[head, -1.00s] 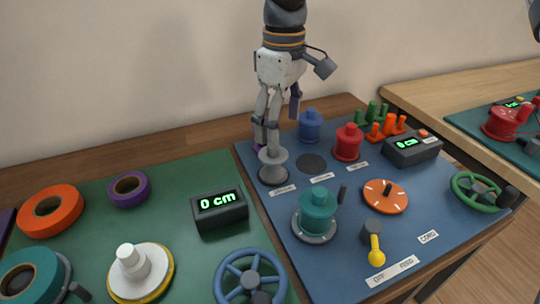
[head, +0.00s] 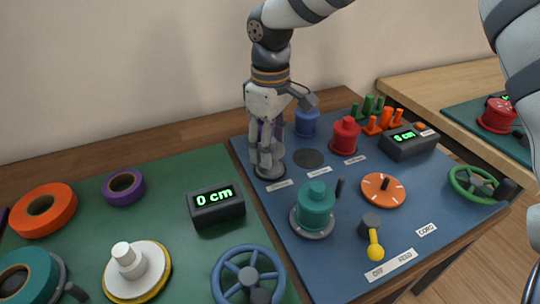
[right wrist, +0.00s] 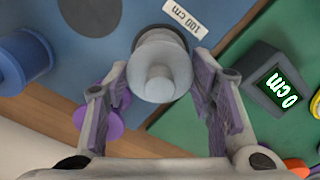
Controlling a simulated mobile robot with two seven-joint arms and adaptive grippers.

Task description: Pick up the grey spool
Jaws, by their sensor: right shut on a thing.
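The grey spool (head: 270,173) stands upright at its dark spot on the blue mat, near the mat's back left edge. My right gripper (head: 264,158) points down over it and is shut on it, with a finger on either side. The fingers hide most of the spool in the head view. In the right wrist view the spool (right wrist: 159,70) shows from above between the fingertips, with part of a dark ring beneath it. I cannot tell any gap under it. My left gripper is not in view.
A purple spool (right wrist: 104,122) stands close behind my right gripper. A blue spool (head: 307,122), a red spool (head: 345,136) and a teal spool (head: 316,206) share the blue mat (head: 340,258). A dark display box (head: 216,207) reading 0 cm stands to the left on the green mat.

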